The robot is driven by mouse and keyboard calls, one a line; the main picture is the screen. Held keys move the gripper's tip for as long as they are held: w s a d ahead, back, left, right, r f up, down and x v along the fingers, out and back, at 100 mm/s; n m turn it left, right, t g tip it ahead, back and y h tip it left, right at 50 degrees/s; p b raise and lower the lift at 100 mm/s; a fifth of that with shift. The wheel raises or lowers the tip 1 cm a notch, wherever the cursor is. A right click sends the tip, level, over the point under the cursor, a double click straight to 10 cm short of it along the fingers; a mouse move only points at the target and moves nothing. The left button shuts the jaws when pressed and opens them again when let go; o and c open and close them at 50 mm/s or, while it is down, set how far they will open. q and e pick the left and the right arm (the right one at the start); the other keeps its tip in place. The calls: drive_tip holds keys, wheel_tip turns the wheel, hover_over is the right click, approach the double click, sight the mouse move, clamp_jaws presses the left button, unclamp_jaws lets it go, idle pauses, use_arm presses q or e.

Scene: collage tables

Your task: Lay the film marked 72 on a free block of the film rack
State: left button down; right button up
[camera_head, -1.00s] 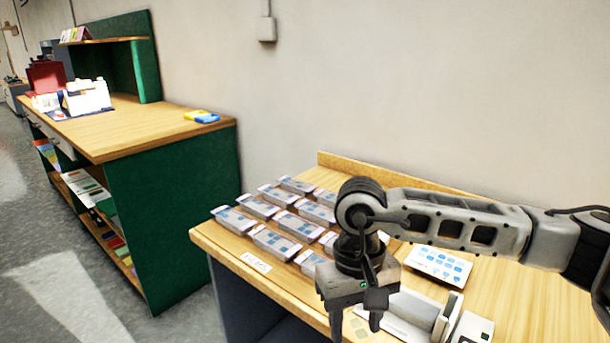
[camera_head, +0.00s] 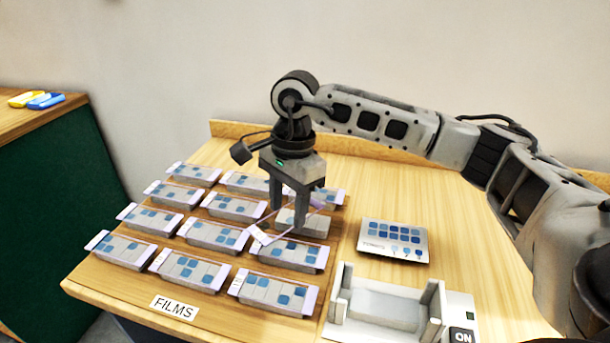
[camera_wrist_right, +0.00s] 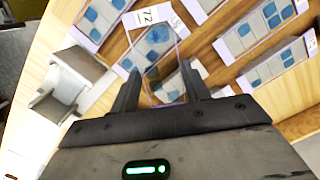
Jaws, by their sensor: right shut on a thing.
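My right gripper (camera_head: 289,215) is shut on a thin clear film (camera_head: 260,236) with pinkish edges and a white end tab. In the right wrist view the tab reads 72 (camera_wrist_right: 148,15), and the film runs back between my right fingers (camera_wrist_right: 160,88). The film hangs tilted over the right part of the film rack, a grid of grey blocks on the table. A grey block (camera_head: 315,228) without visible pinkish edges lies just behind and below the fingers, partly hidden. Other blocks carry films with blue squares, such as the front right one (camera_head: 275,293). My left gripper is not in view.
A FILMS label (camera_head: 174,307) lies at the table's front edge. Right of the rack are a card with blue squares (camera_head: 394,241) and a white device with upright sides (camera_head: 385,305) and an ON switch. A raised wooden edge runs along the back.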

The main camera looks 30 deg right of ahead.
drive_tip(key=d+m, duration=0.1)
drive_tip(key=m, duration=0.2)
drive_tip(key=w+d+m, duration=0.1)
drive_tip(key=d+m, duration=0.1)
drive_tip(key=m, duration=0.1)
drive_tip(key=w+d+r+m+t, duration=0.1)
drive_tip(key=m, duration=0.2)
drive_tip(key=shift+w+d+r, duration=0.1)
drive_tip(key=shift+w+d, duration=0.05)
drive_tip(key=shift+w, duration=0.1)
drive_tip(key=m, duration=0.1)
drive_tip(key=d+m, duration=0.1)
drive_tip(key=shift+w+d+r+m, duration=0.1)
drive_tip(key=shift+w+d+m, duration=0.05)
drive_tip(key=shift+w+m, duration=0.2)
drive_tip(key=shift+f+b, duration=1.2)
drive_tip(key=shift+f, duration=0.1)
drive_tip(key=shift+f+b, duration=0.7)
drive_tip(key=shift+f, duration=0.15)
drive_tip(key=shift+f+b, duration=0.5)
drive_tip(key=shift+f, duration=0.3)
drive_tip(key=shift+f+b, duration=0.35)
drive_tip(key=shift+f, duration=0.2)
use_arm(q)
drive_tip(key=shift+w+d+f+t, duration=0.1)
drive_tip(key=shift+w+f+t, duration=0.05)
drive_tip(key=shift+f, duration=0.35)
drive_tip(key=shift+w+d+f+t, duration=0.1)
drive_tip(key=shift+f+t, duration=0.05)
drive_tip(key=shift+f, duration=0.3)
